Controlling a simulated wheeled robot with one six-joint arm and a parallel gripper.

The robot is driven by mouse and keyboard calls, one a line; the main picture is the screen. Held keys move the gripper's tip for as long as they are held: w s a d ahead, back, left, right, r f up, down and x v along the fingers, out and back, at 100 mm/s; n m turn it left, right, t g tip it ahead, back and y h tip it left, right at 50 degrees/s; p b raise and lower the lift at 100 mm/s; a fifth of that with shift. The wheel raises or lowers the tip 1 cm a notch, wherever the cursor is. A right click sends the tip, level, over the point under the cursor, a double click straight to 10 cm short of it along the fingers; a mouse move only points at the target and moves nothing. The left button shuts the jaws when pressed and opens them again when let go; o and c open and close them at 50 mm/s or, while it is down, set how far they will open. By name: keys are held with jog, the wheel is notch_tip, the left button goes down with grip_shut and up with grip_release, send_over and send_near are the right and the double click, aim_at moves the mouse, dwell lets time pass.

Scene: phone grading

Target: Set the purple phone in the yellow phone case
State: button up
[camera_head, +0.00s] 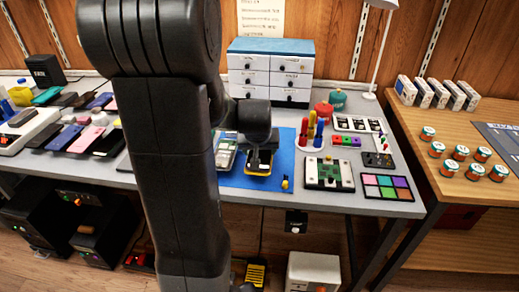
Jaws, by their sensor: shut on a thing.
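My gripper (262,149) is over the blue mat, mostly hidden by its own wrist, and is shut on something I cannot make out. Right below it is a yellow-rimmed phone case (249,172) with a dark inside. The view is too small to tell whether the gripper touches the case or whether a phone is in it. Several phones lie at the left of the bench; a purple-looking one (65,138) lies beside a pink one (86,139). Another purplish one (99,101) lies farther back. I cannot tell which is the task's phone.
A drawer cabinet (270,68) stands behind. Red and yellow tools (311,124), a circuit board (329,173) and a colour chart (386,187) are right. My arm hides the middle left.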

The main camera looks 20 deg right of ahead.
jog(key=shift+f, duration=0.1)
dwell(0.5)
jog(key=o, duration=1.4)
jog(key=shift+c, duration=0.2)
jog(key=shift+o, duration=0.4)
jog(key=shift+o, duration=0.7)
jog(key=shift+r+p, duration=0.4)
jog(key=shift+r, duration=0.35)
notch_tip(320, 180, up, 7)
jog(key=p, duration=0.5)
